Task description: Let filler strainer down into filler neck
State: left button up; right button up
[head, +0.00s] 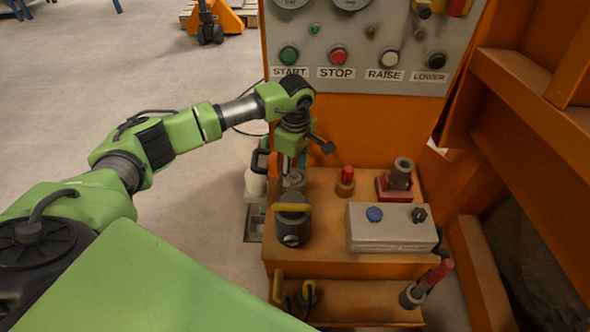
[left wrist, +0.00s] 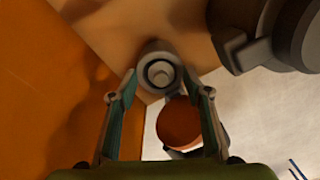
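My left gripper (head: 291,160) points down over the left part of an orange machine deck. A grey, round, upright fitting (head: 294,181) stands just below it, apparently the filler neck. In the left wrist view, my fingers (left wrist: 160,78) stand apart on either side of a grey ringed piece (left wrist: 160,72) with a round centre. I cannot tell whether this is the strainer or the neck's mouth, or whether the fingertips touch it. A brown disc with a grey rim (left wrist: 180,122) lies beside it, partly behind the right finger. My right gripper is out of view.
A black cylinder with a yellow handle (head: 292,228) stands close in front of the fitting. A grey box (head: 389,229), a red-topped post (head: 346,178) and a red-based fitting (head: 398,178) are to the right. The control panel (head: 360,45) rises behind.

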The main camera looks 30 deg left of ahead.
aim_at(295, 173)
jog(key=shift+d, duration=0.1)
pick_arm(q)
jog(key=shift+r, duration=4.05)
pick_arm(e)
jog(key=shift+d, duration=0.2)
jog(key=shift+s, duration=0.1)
